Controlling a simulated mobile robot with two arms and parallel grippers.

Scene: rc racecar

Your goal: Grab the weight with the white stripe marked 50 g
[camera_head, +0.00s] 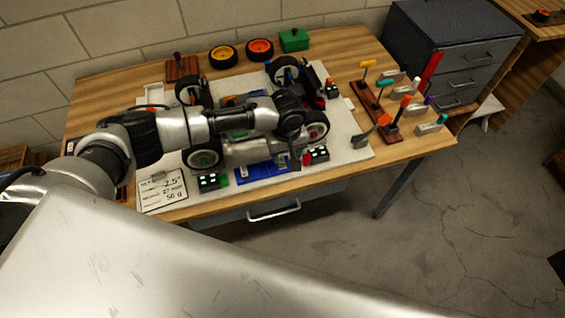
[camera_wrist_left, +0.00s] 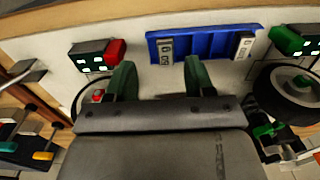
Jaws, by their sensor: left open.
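My left gripper (camera_head: 288,158) hangs over the front of the work table in the head view. In the left wrist view its two green fingers (camera_wrist_left: 158,80) are apart, with nothing between them. A blue tray (camera_wrist_left: 205,48) lies just beyond the fingertips. Two small weights with pale number stripes sit in it: the left weight (camera_wrist_left: 166,50) is in front of the gap between the fingers, and the right weight (camera_wrist_left: 244,46) is near the tray's other end. Their marks are too small to read surely. The blue tray (camera_head: 255,174) is partly hidden in the head view. My right gripper is not in view.
An RC car (camera_head: 245,152) stands behind the tray, partly hidden by my arm. Boxes with red (camera_wrist_left: 92,58) and green (camera_wrist_left: 296,42) parts flank the tray. A written card (camera_head: 163,191) lies left. A tool rack (camera_head: 376,112) stands right.

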